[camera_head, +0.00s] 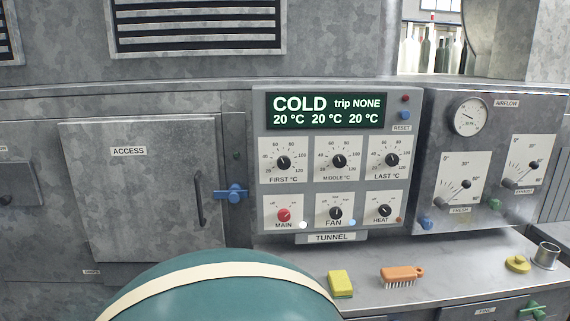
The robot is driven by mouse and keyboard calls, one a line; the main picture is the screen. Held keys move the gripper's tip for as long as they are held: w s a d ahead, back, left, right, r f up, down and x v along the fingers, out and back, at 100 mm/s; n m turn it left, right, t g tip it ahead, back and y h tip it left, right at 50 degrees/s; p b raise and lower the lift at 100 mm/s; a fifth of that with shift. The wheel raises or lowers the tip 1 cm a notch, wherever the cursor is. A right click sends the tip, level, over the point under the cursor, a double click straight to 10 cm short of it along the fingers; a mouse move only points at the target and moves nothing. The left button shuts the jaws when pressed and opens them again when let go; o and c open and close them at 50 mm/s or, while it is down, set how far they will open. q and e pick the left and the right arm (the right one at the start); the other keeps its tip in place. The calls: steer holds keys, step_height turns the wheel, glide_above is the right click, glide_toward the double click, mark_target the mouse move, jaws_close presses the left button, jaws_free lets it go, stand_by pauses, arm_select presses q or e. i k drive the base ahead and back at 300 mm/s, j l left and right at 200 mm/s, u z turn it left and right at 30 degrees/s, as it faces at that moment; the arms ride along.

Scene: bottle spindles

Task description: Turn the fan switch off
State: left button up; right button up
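The fan switch (336,212) is a small black rotary knob on a white plate labelled FAN, in the middle of the bottom row of the tunnel panel (259,180). Its exact pointer direction is too small to read surely. A pale blue lamp (351,222) beside it looks lit. To its left is the red MAIN knob (284,215) with a bright white lamp (303,225). To its right is the black HEAT knob (384,211) with a dull reddish lamp (399,221). Neither of my grippers is in view.
The display (326,111) reads COLD, trip NONE, 20 °C three times. Three temperature dials sit above the switches. An airflow box (495,170) stands at right. A yellow sponge (340,284) and an orange brush (402,275) lie on the ledge (450,280) below. A blue handle (232,193) is left.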

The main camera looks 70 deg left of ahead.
mark_target(336, 213)
steer(key=u, duration=2.1)
steer(key=i+l, duration=0.1)
steer(key=l, duration=0.25)
steer(key=i+l, duration=0.1)
steer(key=l, duration=0.25)
steer(key=i+l, duration=0.1)
steer(key=l, duration=0.2)
